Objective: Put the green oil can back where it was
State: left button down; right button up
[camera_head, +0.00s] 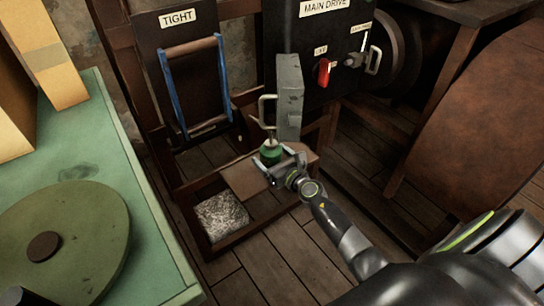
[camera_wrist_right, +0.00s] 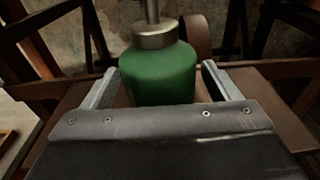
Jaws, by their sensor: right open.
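The green oil can (camera_head: 270,152) stands upright on a small brown wooden shelf (camera_head: 247,184) in the head view. It has a metal collar and a thin spout. In the right wrist view the can's green body (camera_wrist_right: 162,75) is between the two fingers, with a gap on each side. My right gripper (camera_head: 276,168) is open around the can at its near side. The can's base is hidden behind the gripper body in the wrist view. My left gripper is not in view.
A grey metal box (camera_head: 289,97) with a bent handle stands right behind the can. A grey speckled pad (camera_head: 221,215) lies in the frame left of the shelf. A green table (camera_head: 113,146) with a round disc fills the left. A red lever (camera_head: 323,72) is on the dark panel.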

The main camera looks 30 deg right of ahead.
aim_at(277, 161)
jog(key=shift+s+r, duration=0.1)
jog(key=shift+r, duration=0.05)
jog(key=s, duration=0.3)
jog(key=s+p, duration=0.1)
jog(key=shift+s+d+r, duration=0.2)
jog(key=shift+s+d, duration=0.1)
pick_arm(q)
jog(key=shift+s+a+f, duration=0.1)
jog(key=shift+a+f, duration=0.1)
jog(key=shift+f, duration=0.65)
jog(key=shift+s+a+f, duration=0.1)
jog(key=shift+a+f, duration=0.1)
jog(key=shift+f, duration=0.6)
pick_arm(e)
jog(key=s, duration=0.7)
jog(key=shift+d+r, duration=0.3)
jog(key=shift+d, duration=0.1)
